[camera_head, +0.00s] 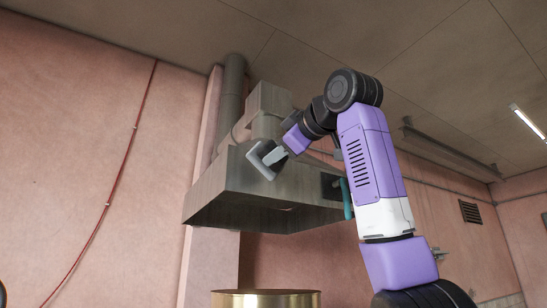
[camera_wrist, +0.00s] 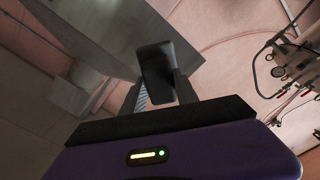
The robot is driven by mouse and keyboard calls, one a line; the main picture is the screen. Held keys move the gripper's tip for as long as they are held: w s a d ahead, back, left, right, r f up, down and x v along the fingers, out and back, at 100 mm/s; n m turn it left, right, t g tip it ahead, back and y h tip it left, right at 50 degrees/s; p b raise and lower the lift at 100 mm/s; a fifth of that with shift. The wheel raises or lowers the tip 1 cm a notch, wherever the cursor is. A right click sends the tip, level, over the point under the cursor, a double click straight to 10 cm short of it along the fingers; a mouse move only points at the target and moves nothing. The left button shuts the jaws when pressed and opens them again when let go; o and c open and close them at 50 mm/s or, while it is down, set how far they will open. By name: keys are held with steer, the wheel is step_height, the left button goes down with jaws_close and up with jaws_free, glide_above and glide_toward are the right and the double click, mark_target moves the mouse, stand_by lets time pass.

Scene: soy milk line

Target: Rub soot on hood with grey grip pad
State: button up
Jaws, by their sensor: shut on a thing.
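The hood (camera_head: 235,198) is a grey metal canopy on the pink wall, below a duct. My gripper (camera_head: 270,157) is raised at the hood's upper front and is shut on the grey grip pad (camera_head: 256,163). In the wrist view the pad (camera_wrist: 154,62) looks like a dark block standing up between the two fingers of my gripper (camera_wrist: 158,92). The hood's grey metal (camera_wrist: 82,88) lies left of and behind the pad there. I cannot tell whether the pad touches the hood. No soot patch stands out clearly; the pad and my gripper cover part of the hood's face.
A dark plate (camera_head: 329,186) with a teal handle-like item (camera_head: 347,198) is at the hood's right end, close to my arm. A brass-coloured vat (camera_head: 265,299) stands below the hood. Pipes and gauges (camera_wrist: 279,71) show at right in the wrist view.

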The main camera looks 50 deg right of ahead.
steer(key=shift+s, duration=0.15)
steer(key=v, duration=0.2)
steer(key=shift+s+a+b, duration=0.1)
steer(key=shift+s+b, duration=0.3)
steer(key=shift+w, duration=0.1)
stand_by(0.4)
